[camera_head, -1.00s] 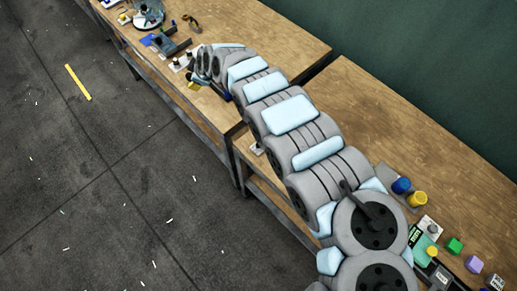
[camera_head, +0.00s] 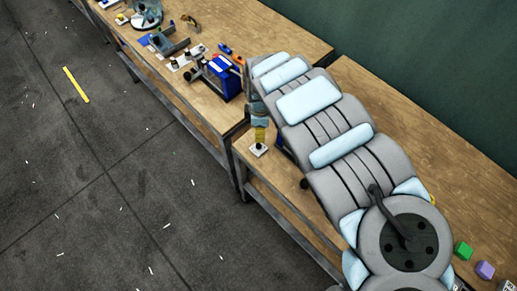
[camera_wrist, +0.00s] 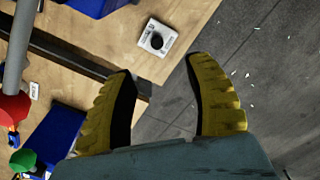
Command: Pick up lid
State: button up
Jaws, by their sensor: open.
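No part is clearly recognisable as a lid; a small black round piece (camera_wrist: 156,40) on a white square base (camera_wrist: 145,45) is the likeliest match. It sits near the table's corner in the wrist view, beyond my fingertips. My gripper (camera_wrist: 158,66) is open, its two yellow fingers spread with nothing between them. In the head view the white base (camera_head: 258,150) lies at the near table edge by the gap.
A blue device (camera_head: 222,77) stands on the left table (camera_head: 205,105) across the gap. Red (camera_wrist: 14,107) and green (camera_wrist: 22,160) knobs show at the wrist view's left. Green (camera_head: 463,251) and purple (camera_head: 485,269) blocks lie at lower right. The floor (camera_head: 100,200) is open.

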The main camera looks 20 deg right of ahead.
aim_at(258, 145)
notch_tip(258, 145, down, 8)
jog(key=shift+r+b, duration=0.15)
jog(key=shift+b, duration=0.7)
jog(key=shift+w+a+f+b, duration=0.1)
jog(key=shift+w+f+b, duration=0.1)
jog(key=shift+f, duration=0.35)
jog(key=shift+w+a+f+b, duration=0.1)
jog(key=shift+f+b, duration=0.1)
jog(key=shift+f, duration=0.4)
jog(key=shift+w+a+f+b, duration=0.1)
jog(key=shift+f+b, duration=0.1)
jog(key=shift+f, duration=0.35)
jog(key=shift+d+f, duration=0.15)
jog(key=shift+f, duration=0.75)
grip_shut()
